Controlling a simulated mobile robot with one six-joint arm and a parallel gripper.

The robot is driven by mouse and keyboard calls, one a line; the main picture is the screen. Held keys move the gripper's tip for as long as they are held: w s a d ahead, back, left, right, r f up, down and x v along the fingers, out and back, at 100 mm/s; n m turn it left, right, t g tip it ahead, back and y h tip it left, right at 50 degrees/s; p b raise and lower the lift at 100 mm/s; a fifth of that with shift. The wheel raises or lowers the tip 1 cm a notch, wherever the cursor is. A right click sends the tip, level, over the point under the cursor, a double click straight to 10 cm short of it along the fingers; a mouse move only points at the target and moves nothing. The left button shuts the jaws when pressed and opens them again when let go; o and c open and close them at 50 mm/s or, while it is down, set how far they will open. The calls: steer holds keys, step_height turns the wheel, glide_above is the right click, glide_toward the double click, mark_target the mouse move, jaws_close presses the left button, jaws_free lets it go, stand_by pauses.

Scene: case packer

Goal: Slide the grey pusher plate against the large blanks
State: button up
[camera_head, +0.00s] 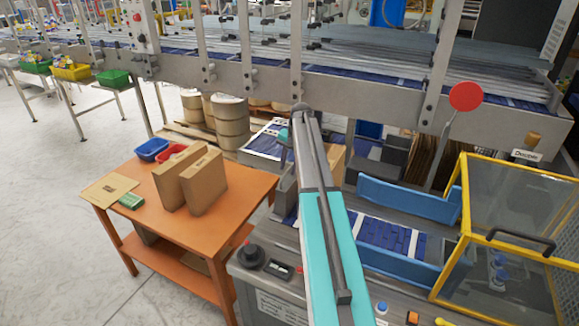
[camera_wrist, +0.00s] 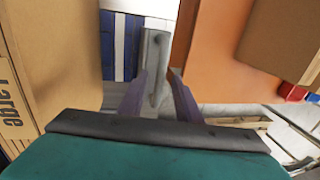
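The large blanks (camera_wrist: 55,50) are a brown cardboard stack marked "Large", filling the left of the wrist view. A narrow grey piece (camera_wrist: 155,50), apparently the pusher plate or its handle, shows in the middle of that view, to the right of the blanks with a gap between. My gripper (camera_wrist: 158,78) is open, its two purplish fingers apart on either side of the grey piece's lower part. I cannot tell whether they touch it. In the head view my arm hides the gripper, and a strip of brown cardboard (camera_head: 335,160) shows just right of the arm.
An orange table (camera_head: 240,192) at left holds two upright cardboard boxes (camera_head: 190,180), a blue bin (camera_head: 151,149) and a red bin (camera_head: 172,153). Blue-walled guides (camera_head: 410,200) and a yellow-framed guard (camera_head: 465,210) stand at right. A long conveyor (camera_head: 240,80) crosses behind.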

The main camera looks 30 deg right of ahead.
steer(key=shift+w+f, duration=0.1)
steer(key=shift+f, duration=0.4)
steer(key=shift+c, duration=0.3)
jaws_close()
steer(key=s+d+b, duration=0.1)
steer(key=s+d, duration=0.2)
steer(key=s, duration=0.3)
steer(key=shift+d, duration=0.25)
